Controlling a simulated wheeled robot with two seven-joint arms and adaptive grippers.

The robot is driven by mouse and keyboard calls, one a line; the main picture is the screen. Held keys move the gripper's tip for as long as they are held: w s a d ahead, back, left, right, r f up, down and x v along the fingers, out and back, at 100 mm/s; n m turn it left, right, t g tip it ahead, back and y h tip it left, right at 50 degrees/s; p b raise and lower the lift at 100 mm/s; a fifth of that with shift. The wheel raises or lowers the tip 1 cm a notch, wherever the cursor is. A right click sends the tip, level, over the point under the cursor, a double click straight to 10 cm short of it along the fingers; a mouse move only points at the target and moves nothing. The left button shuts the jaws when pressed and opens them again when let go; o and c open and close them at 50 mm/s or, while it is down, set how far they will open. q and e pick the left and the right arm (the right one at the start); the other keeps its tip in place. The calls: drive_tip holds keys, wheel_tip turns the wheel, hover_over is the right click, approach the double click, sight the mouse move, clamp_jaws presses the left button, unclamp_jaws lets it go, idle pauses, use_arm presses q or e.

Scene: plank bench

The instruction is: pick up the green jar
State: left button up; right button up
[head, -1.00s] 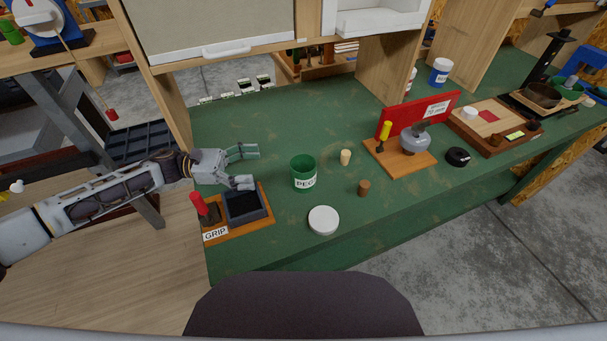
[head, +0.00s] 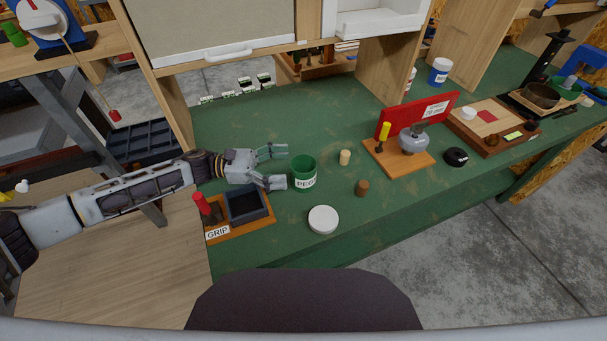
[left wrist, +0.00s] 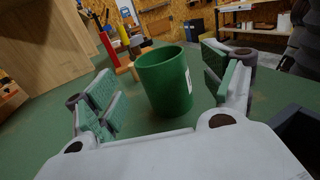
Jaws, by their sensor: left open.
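The green jar (head: 304,172) is an open-topped cylinder with a white label reading "PEG". It stands upright on the green bench top. My left gripper (head: 281,167) is open, just left of the jar in the head view, with its fingers pointing toward it. In the left wrist view the jar (left wrist: 165,80) stands ahead, between the two spread fingers with their green pads (left wrist: 168,92). I see a gap on both sides of it, and no finger closed on it. My right gripper is not in view.
A wooden base with a dark tray (head: 246,203) and red handle lies below my left gripper. A white disc (head: 323,219), a brown peg (head: 362,187) and a pale peg (head: 345,157) lie near the jar. A wooden stand with a red panel (head: 420,115) is farther right.

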sight(303, 167)
use_arm(q)
drive_tip(key=shift+d, duration=0.2)
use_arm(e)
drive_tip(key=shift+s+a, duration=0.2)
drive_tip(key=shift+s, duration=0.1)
use_arm(q)
drive_tip(key=shift+d, duration=0.1)
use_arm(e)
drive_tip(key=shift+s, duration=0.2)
use_arm(q)
drive_tip(key=shift+d+p, duration=0.4)
drive_tip(key=shift+d, duration=2.25)
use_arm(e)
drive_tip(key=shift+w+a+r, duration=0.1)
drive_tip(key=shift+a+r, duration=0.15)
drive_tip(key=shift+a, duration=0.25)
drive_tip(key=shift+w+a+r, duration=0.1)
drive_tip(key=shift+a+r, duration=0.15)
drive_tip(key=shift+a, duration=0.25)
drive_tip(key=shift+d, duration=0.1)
